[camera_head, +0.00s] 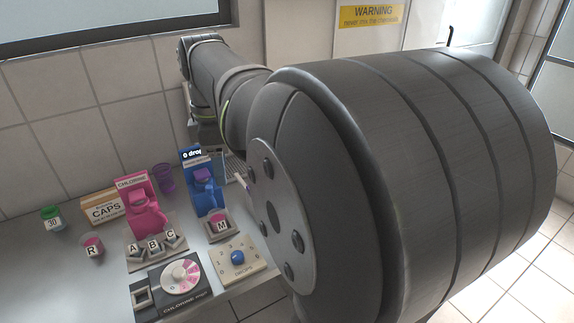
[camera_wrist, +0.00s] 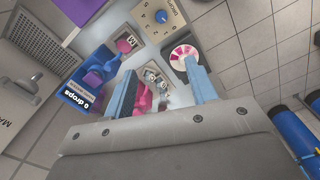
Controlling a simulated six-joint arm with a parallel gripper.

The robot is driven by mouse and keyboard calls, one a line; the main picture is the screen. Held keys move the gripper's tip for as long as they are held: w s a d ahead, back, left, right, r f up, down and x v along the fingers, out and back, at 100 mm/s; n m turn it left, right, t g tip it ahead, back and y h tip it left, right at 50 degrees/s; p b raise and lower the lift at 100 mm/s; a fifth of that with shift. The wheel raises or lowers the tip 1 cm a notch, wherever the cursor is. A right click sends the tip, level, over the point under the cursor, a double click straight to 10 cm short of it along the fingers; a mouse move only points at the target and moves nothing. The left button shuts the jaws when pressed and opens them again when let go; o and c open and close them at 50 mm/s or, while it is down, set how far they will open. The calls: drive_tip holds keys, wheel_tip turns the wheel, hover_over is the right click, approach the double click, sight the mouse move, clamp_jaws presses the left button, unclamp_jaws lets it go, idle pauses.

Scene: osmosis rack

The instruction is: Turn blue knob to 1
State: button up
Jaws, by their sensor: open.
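The blue knob (camera_head: 237,257) sits at the middle of a small beige panel (camera_head: 257,266) with numbers around it, on the counter. In the wrist view the knob (camera_wrist: 161,17) is near the top edge, beyond the fingertips. Its pointer direction is too small to tell. My gripper (camera_wrist: 160,69) is open, its two blue-grey fingers apart and empty, and neither touches the knob. In the head view my arm's large dark links fill the right side, and the gripper cannot be made out.
A round pink-and-white dial (camera_head: 181,277) sits just left of the beige panel. Behind stand a pink chlorine dispenser (camera_head: 143,208) and a blue dispenser (camera_head: 205,190). Grey A, B, C buttons (camera_head: 153,246), a caps box (camera_head: 103,208) and a green-lidded jar (camera_head: 53,218) are further left.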

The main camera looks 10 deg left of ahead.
sight(237, 254)
drive_tip(key=f+m, duration=0.3)
drive_tip(key=f, duration=0.6)
drive_tip(key=f+m, duration=0.3)
drive_tip(key=f, duration=0.6)
drive_tip(key=f+m, duration=0.2)
drive_tip(key=f, duration=0.7)
drive_tip(key=shift+s+d+f+m, duration=0.1)
drive_tip(key=shift+s+f+m, duration=0.1)
drive_tip(key=shift+f+m, duration=0.2)
drive_tip(key=c, duration=1)
